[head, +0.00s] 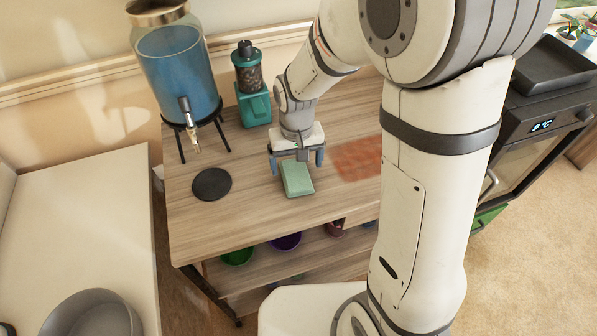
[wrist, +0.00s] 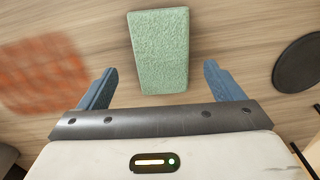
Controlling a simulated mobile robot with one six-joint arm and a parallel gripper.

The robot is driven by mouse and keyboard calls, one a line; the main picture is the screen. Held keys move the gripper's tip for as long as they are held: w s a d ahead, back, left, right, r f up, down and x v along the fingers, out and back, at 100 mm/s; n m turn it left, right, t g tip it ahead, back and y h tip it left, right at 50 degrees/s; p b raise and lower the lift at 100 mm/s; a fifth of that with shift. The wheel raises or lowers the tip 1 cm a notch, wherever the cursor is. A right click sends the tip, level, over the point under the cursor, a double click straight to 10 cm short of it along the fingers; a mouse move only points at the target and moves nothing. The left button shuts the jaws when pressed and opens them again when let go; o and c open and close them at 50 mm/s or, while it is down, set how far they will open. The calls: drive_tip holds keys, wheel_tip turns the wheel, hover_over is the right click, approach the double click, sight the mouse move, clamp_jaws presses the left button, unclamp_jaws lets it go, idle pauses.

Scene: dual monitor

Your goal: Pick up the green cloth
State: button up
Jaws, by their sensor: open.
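The green cloth (head: 297,178) is a folded, flat rectangle on the wooden table. In the wrist view the cloth (wrist: 159,50) lies ahead of my gripper, its near end roughly between the two blue fingers. My gripper (head: 296,162) is open and points down over the far end of the cloth in the head view. In the wrist view the gripper (wrist: 158,83) has its fingers spread wider than the cloth, one on each side, with nothing held. I cannot tell how high the fingertips are above the table.
An orange patterned mat (head: 357,158) lies right of the cloth, and a round black coaster (head: 212,184) lies left. A blue drink dispenser (head: 180,75) and a teal grinder (head: 251,85) stand behind. Colored bowls (head: 237,255) sit on the shelf below. Bare wood surrounds the cloth.

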wheel_tip(320, 180, down, 2)
drive_tip(key=shift+f, duration=0.1)
drive_tip(key=shift+s, duration=0.1)
drive_tip(key=shift+a, duration=0.1)
drive_tip(key=c, duration=1.1)
